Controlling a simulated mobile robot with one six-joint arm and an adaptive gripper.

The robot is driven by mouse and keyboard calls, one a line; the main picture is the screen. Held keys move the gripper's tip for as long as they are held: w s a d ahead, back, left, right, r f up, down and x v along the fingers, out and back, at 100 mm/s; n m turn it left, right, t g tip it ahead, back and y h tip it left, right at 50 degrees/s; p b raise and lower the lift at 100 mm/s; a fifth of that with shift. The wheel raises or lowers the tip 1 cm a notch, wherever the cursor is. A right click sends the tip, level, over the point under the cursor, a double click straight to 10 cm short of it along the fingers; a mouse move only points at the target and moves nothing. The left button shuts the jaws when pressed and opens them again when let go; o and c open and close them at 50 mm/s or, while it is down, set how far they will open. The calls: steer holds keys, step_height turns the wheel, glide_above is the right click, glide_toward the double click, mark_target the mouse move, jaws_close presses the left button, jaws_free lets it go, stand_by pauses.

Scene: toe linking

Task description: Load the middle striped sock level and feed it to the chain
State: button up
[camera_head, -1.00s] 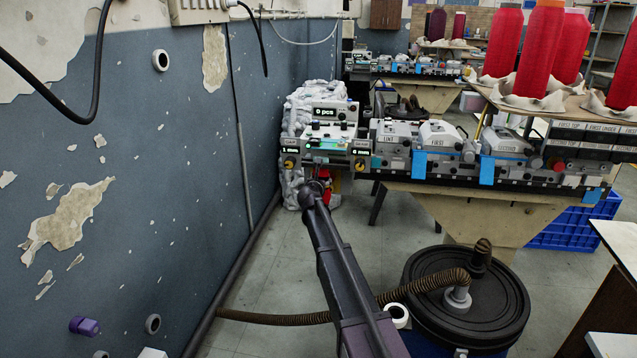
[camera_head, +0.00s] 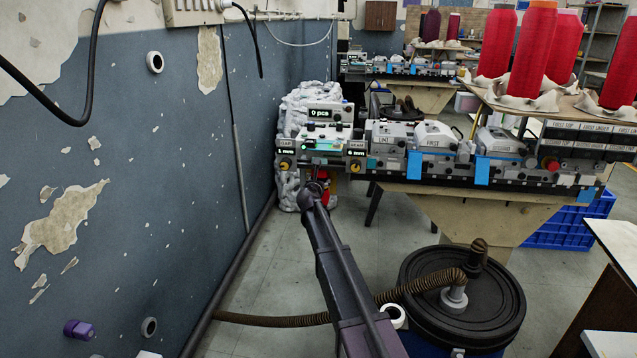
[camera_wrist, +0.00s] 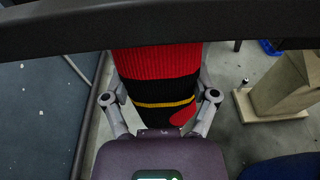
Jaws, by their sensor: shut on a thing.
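The striped sock (camera_wrist: 158,85), red and black with a thin yellow band, is in my gripper (camera_wrist: 160,97) in the wrist view. The two fingers press on either side of it. A dark bar of the machine crosses the top of that view and hides the sock's far end. In the head view, my gripper (camera_head: 316,190) is small and mostly behind my arm, just below the chain machine's left end (camera_head: 322,143), and a bit of red sock (camera_head: 325,180) shows there. The machine's display reads 0 pcs. Whether the sock's edge lies level cannot be seen.
The machine's rail (camera_head: 480,186) runs right past grey units labelled LINT and FIRST. A black-lidded drum (camera_head: 430,290) with a brown hose stands right of my arm. The peeling blue wall (camera_head: 130,200) is on the left. Red yarn cones (camera_head: 535,50) stand at the right.

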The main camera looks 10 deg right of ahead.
steer(key=shift+s+d, duration=0.25)
steer(key=shift+d, duration=0.5)
steer(key=shift+s+d, duration=0.3)
steer(key=shift+d, duration=0.5)
steer(key=shift+s+d, duration=0.25)
steer(key=shift+d, duration=0.5)
steer(key=o, duration=1.1)
steer(key=shift+o, duration=0.2)
steer(key=f+v, duration=0.1)
steer(key=v, duration=0.6)
